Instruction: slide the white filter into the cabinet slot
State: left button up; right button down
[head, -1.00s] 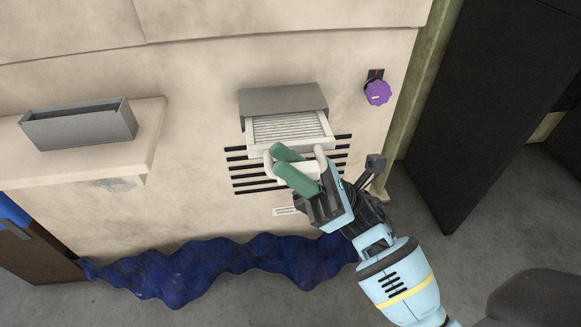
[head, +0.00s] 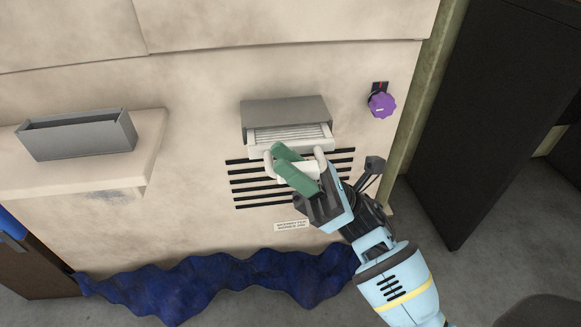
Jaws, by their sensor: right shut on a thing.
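The white filter (head: 290,136) is a pleated panel with a white frame and a loop handle (head: 268,160) at its front. Most of it is inside the cabinet slot, under the grey hood (head: 285,113); a short front strip and the handle stick out. My right gripper (head: 296,170), with green fingers, is shut on the filter's handle. The slot opening itself is mostly hidden by the hood and filter. My left gripper is not in view.
The beige cabinet wall has dark vent slits (head: 250,182) below the slot and a purple knob (head: 382,104) to its right. A grey open box (head: 78,138) stands on a ledge at left. Blue crumpled cloth (head: 220,287) lies along the cabinet's foot.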

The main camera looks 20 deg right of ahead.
jog(key=shift+w+d+b, duration=0.2)
jog(key=shift+w+b, duration=0.2)
jog(key=shift+w, duration=0.25)
jog(key=c, duration=1.2)
grip_release()
jog(key=v, duration=0.7)
jog(key=shift+d+f, duration=0.25)
jog(key=shift+f, duration=0.05)
jog(key=shift+s, duration=0.1)
